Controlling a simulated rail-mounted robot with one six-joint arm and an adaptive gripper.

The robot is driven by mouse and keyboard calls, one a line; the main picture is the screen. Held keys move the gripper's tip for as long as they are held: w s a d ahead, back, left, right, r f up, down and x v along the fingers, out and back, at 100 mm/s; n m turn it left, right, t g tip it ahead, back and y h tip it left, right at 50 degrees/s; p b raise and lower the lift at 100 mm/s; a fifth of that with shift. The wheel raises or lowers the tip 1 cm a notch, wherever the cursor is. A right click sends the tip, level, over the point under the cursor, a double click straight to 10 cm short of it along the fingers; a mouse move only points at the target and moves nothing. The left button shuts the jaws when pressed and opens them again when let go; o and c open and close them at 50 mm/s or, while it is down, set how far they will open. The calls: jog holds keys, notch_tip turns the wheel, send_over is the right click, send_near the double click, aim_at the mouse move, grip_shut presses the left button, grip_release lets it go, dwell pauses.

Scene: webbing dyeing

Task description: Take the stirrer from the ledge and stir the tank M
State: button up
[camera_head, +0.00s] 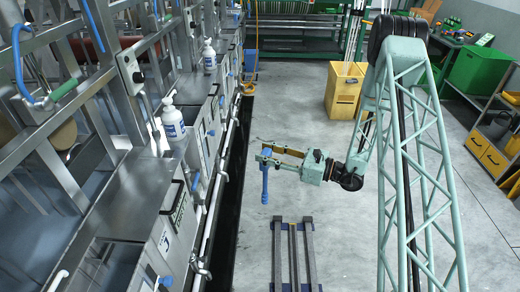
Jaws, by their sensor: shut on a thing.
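My gripper (268,158) reaches left from the arm over the aisle, above the floor and clear of the machines. It is shut on a blue piece (265,180) that hangs down from the fingers and looks like the stirrer's handle. The tanks stand in a steel row along the left, with a steel ledge (125,195) along their front. Small labels (178,200) mark the front panels, but I cannot read which tank is M. The liquid inside the tanks is hard to make out.
White bottles (172,120) stand on the ledge, another (209,55) farther back. Slanted steel frames rise over the tanks. A floor rail (280,262) lies below my gripper. A yellow bin (346,92) stands behind; shelves (488,130) line the right.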

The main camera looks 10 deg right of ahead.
jog(key=b, duration=0.5)
send_over(265, 180)
jog(key=d, duration=0.2)
jog(key=f, duration=0.7)
jog(key=shift+w+f, duration=0.2)
jog(key=shift+f, duration=0.1)
jog(key=shift+w, duration=0.15)
